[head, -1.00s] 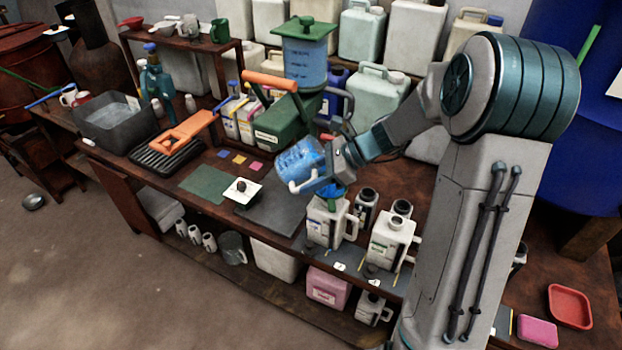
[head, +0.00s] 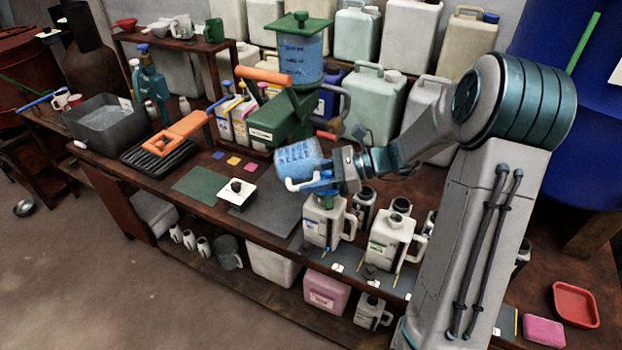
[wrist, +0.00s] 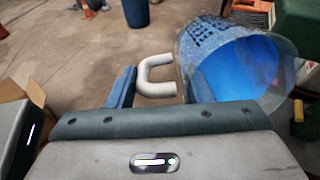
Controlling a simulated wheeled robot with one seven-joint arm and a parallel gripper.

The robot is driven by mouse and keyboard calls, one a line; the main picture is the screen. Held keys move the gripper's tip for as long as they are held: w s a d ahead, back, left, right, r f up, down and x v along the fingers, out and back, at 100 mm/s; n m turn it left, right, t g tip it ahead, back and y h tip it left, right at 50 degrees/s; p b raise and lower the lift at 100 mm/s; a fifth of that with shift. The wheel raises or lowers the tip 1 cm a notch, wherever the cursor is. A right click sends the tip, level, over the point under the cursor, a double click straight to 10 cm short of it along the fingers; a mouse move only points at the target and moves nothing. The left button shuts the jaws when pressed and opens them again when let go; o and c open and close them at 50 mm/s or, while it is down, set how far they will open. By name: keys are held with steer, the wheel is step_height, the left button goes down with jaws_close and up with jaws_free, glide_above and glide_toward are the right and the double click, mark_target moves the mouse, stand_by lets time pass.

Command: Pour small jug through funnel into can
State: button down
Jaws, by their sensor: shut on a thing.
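The small jug (head: 297,156) is clear with a blue inside, dark lettering and a white handle. It is tilted above the white can (head: 320,226) at the bench's front edge. My gripper (head: 333,166) is shut on the jug. The blue funnel (head: 327,191) sits in the can's top, just below the jug and gripper, and is partly hidden. In the wrist view the jug (wrist: 238,58) lies over, its wide blue inside toward the camera and its handle to the left. I cannot see a stream or the level in the can.
A second white can (head: 388,240) stands to the right, with small dark-topped bottles behind. A green press with a blue hopper (head: 301,60) rises behind the jug. A white square with a black knob (head: 237,191) lies left on the dark mat. Large jugs line the back.

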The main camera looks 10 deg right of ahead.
steer(key=shift+d+f+y+b, duration=0.4)
steer(key=shift+f+y+b, duration=0.15)
steer(key=shift+y, duration=0.45)
steer(key=shift+s+d+r+t+y, duration=0.2)
steer(key=shift+d+y, duration=0.3)
steer(key=shift+y, duration=0.55)
steer(key=shift+w+d+r+t+y, duration=0.1)
steer(key=shift+d+t+y, duration=0.15)
steer(key=shift+d+y, duration=0.6)
steer(key=shift+s+d+r+t+y, duration=0.15)
steer(key=shift+d+t+y, duration=0.1)
steer(key=shift+y, duration=1.05)
steer(key=shift+m, duration=0.3)
